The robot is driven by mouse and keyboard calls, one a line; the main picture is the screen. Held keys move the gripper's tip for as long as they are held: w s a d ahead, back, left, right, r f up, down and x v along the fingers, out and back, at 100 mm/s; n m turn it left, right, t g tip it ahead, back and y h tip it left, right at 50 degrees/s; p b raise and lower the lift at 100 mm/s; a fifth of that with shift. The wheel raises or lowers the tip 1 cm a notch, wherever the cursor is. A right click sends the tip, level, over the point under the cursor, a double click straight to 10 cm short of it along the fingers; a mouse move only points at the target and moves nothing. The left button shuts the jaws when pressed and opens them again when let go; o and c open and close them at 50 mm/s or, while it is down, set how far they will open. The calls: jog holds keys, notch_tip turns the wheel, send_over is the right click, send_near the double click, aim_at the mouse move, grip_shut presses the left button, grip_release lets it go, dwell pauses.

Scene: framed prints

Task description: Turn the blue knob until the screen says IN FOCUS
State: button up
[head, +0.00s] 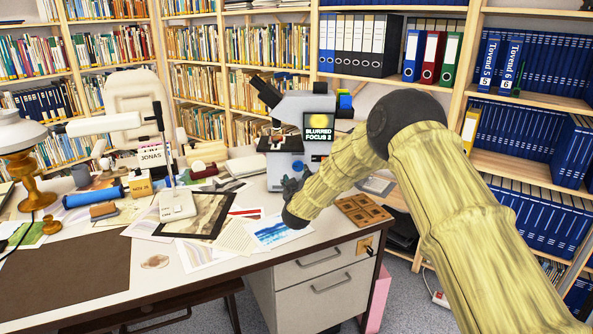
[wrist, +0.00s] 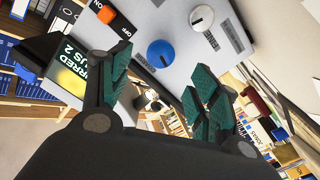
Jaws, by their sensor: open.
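The grey microscope (head: 291,106) stands at the desk's back right corner. Its screen (head: 319,121) has a yellow patch and reads BLURRED with a FOCUS line, apparently 2; part of the screen (wrist: 72,88) also shows in the wrist view. The round blue knob (wrist: 160,53) is on the microscope's grey face, and a small blue spot (head: 298,166) in the head view looks like it. My gripper (head: 293,185) is in front of the microscope's base. In the wrist view my gripper (wrist: 160,78) is open, its green-padded fingers on either side of the knob's line, apparently not touching it.
A white knob (wrist: 202,18) and an orange ON/OFF switch (wrist: 106,14) flank the blue knob. A brown wooden tray (head: 362,210) lies right of my gripper. Bookshelves stand behind.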

aim_at(298, 167)
jog(key=shift+w, duration=3.65)
jog(key=shift+c, duration=0.2)
jog(key=c, duration=1)
